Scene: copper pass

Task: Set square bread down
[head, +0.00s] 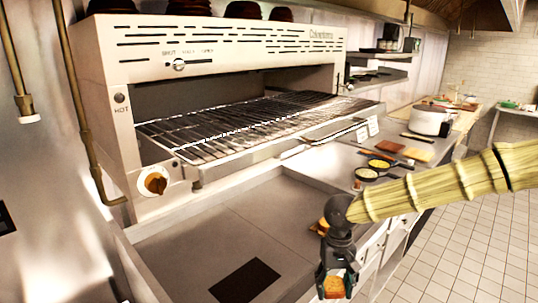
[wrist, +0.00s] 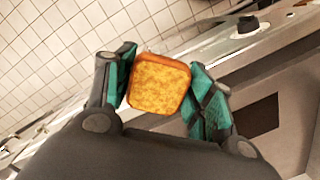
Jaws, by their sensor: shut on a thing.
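The square bread (wrist: 160,84) is a golden-brown toasted slice with rounded corners. In the wrist view it sits between the two teal-padded fingers of my gripper (wrist: 162,88), which is shut on it. In the head view the bread (head: 334,286) hangs at the lower end of my gripper (head: 335,284), near the bottom of the picture. It appears held by the front edge of the steel counter (head: 215,235). I cannot tell its exact height.
A salamander grill (head: 215,80) with a wire rack (head: 250,120) stands behind the counter. A dark square (head: 245,280) lies on the bare counter. Another orange-brown piece shows partly behind my wrist. Small pans (head: 367,174) and a white pot (head: 428,120) stand farther right.

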